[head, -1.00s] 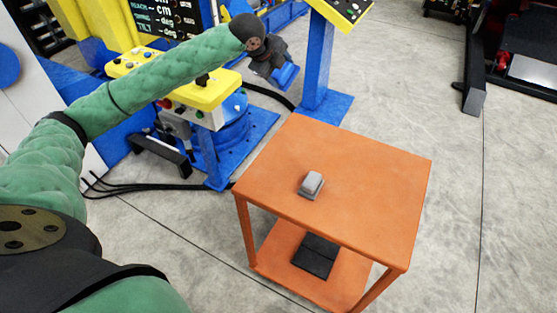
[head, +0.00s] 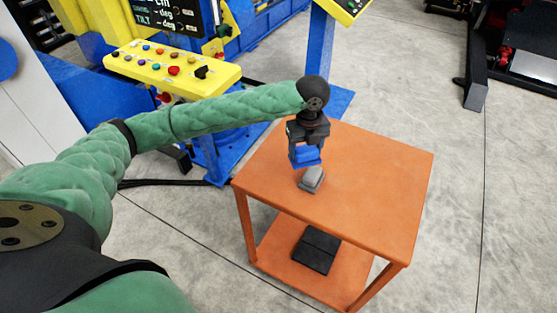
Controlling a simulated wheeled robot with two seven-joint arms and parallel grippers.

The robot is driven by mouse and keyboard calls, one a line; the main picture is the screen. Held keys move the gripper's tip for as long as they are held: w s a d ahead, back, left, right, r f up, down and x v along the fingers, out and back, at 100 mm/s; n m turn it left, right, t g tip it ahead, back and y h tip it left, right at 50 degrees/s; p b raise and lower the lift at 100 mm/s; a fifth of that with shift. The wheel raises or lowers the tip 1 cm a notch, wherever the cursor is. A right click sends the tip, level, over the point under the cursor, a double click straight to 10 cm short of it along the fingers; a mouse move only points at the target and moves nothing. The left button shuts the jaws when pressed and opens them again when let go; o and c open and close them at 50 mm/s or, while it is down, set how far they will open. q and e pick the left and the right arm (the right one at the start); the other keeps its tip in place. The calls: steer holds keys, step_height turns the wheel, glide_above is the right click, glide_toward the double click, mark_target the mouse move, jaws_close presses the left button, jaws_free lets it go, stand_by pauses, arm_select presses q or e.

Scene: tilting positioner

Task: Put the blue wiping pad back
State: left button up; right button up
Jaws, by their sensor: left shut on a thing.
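My left gripper (head: 305,146) points down over the orange table (head: 375,190), shut on the blue wiping pad (head: 306,159). The pad shows as a blue block under the fingers. It looks to be above the tabletop, just behind a small grey block (head: 312,181) in the picture. I cannot tell the exact gap between the pad and the table or the block. My right gripper is not in view.
A black flat item (head: 316,250) lies on the table's lower shelf. A yellow button panel (head: 172,69) and a blue post (head: 319,60) stand behind the table. The tabletop's right and front parts are clear.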

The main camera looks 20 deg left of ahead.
arm_select(q)
steer(key=a+f+p, duration=0.1)
steer(key=a, duration=0.2)
steer(key=w+a+f+p, duration=0.1)
steer(key=a+f, duration=0.1)
steer(key=a, duration=0.1)
steer(key=a+f+p, duration=0.1)
steer(key=a+f, duration=0.1)
steer(key=a, duration=0.1)
steer(key=shift+w+f, duration=0.15)
steer(key=shift+f, duration=0.1)
step_height(320, 180, down, 3)
steer(key=p, duration=0.2)
steer(key=shift+f+p, duration=0.1)
steer(key=shift+p, duration=0.2)
steer(key=shift+f, duration=0.4)
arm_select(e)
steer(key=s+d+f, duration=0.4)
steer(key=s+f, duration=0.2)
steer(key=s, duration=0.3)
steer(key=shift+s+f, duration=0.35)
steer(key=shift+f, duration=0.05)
arm_select(q)
steer(key=o, duration=0.9)
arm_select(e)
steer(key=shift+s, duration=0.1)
